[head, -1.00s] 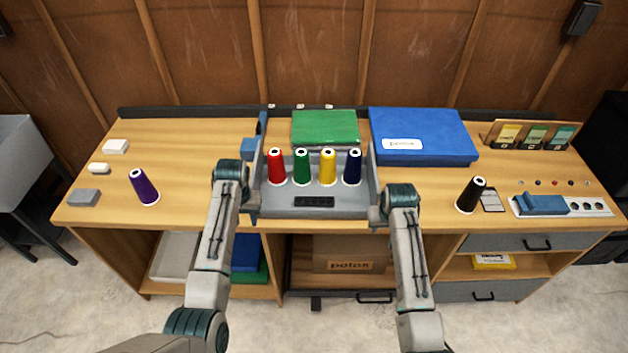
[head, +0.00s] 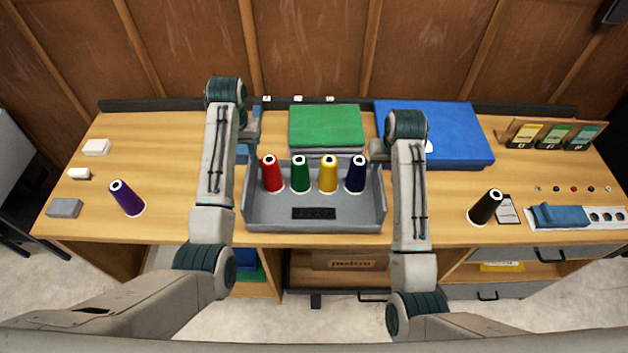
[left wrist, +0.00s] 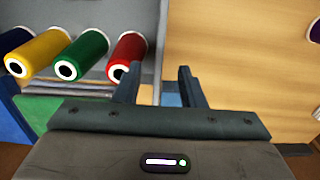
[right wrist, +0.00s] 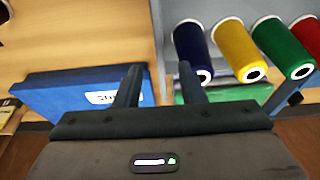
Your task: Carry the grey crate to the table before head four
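The grey crate (head: 356,217) stands on the workbench at the centre of the head view. It holds a red cone (head: 272,174), a green cone (head: 300,175), a yellow cone (head: 328,175) and a navy cone (head: 356,176), all upright. My left gripper (head: 250,130) is near its left rear. In the left wrist view my left gripper (left wrist: 160,82) is open, the crate's side wall (left wrist: 157,35) running between its fingertips in line of sight. My right gripper (right wrist: 158,82) is open likewise over the right wall (right wrist: 158,35). Contact cannot be told.
The workbench (head: 170,160) also bears a purple cone (head: 127,199) at left, a black cone (head: 485,207) at right, a green box (head: 325,126) and a blue box (head: 455,130) behind the crate. A wooden wall (head: 310,50) closes the back.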

